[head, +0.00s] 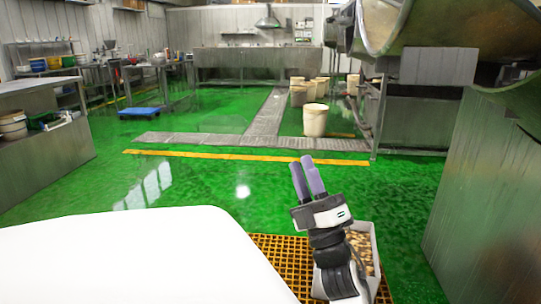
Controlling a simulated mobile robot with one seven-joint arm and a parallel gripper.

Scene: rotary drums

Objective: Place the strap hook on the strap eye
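My gripper (302,161) is at the lower centre of the head view, with its two purple-grey fingers pointing up and away. The fingers look close together from this angle, and I cannot tell whether they are open or shut. I see nothing held between them. I cannot make out the strap hook or the strap eye anywhere in this view.
A light box of brown pieces (361,247) stands behind my wrist by an orange grating (275,252). Large metal drums (384,25) and steel panels (470,190) fill the right. A white bucket (315,120) stands beyond the yellow floor line.

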